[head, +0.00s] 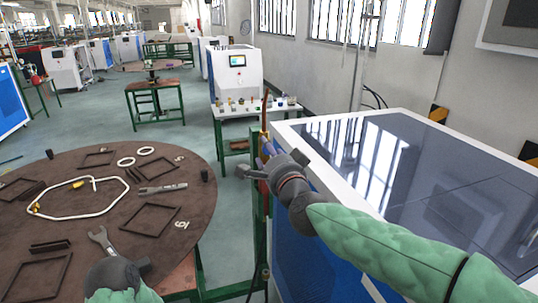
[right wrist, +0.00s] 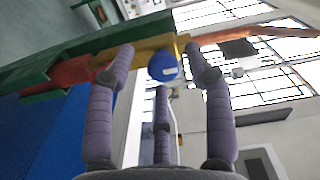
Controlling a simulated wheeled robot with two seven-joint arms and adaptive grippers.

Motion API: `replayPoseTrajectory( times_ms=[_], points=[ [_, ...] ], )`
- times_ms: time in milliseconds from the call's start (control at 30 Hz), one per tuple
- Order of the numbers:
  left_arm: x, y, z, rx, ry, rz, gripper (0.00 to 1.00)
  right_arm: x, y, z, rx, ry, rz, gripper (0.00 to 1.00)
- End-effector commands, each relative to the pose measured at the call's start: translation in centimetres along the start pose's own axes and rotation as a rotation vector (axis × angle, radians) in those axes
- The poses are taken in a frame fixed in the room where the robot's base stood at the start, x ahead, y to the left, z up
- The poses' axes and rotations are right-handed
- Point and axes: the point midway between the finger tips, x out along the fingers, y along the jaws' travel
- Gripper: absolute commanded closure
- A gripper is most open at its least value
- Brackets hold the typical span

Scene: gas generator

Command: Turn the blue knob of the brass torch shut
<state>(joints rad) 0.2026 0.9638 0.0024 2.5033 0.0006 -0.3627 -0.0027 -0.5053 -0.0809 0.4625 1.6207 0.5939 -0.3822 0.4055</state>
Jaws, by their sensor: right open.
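The brass torch (head: 264,126) stands upright at the green post beside the blue-and-white machine in the head view. The right wrist view shows its brass body (right wrist: 146,49), red part (right wrist: 66,76) and copper tube (right wrist: 262,34). The blue knob (right wrist: 162,67) lies between my right gripper's spread fingers (right wrist: 160,60), near their tips. The fingers are open on either side of it; I cannot tell whether any touches it. In the head view, my right gripper (head: 262,168) hides the torch's lower part.
The machine (head: 300,262) stands close on the right. A green frame (right wrist: 70,48) runs beside the torch. Floor is free between the tables behind.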

Motion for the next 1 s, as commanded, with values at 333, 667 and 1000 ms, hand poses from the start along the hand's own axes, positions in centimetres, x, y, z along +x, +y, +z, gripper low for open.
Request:
replayPoseTrajectory(
  times_ms=[333, 667, 1000],
  points=[
    [0.0, 0.0, 0.0, 0.0, 0.0, 0.0, 0.6, -4.6, -0.1, 0.0, 0.001, 0.0, -0.003, 0.47],
    [0.0, 0.0, 0.0, 0.0, 0.0, 0.0, 0.6, -10.1, -0.1, 0.0, 0.001, -0.001, -0.002, 0.47],
    [0.0, 0.0, 0.0, 0.0, 0.0, 0.0, 0.6, -11.9, 0.1, 0.1, 0.001, -0.001, 0.001, 0.47]
  ],
)
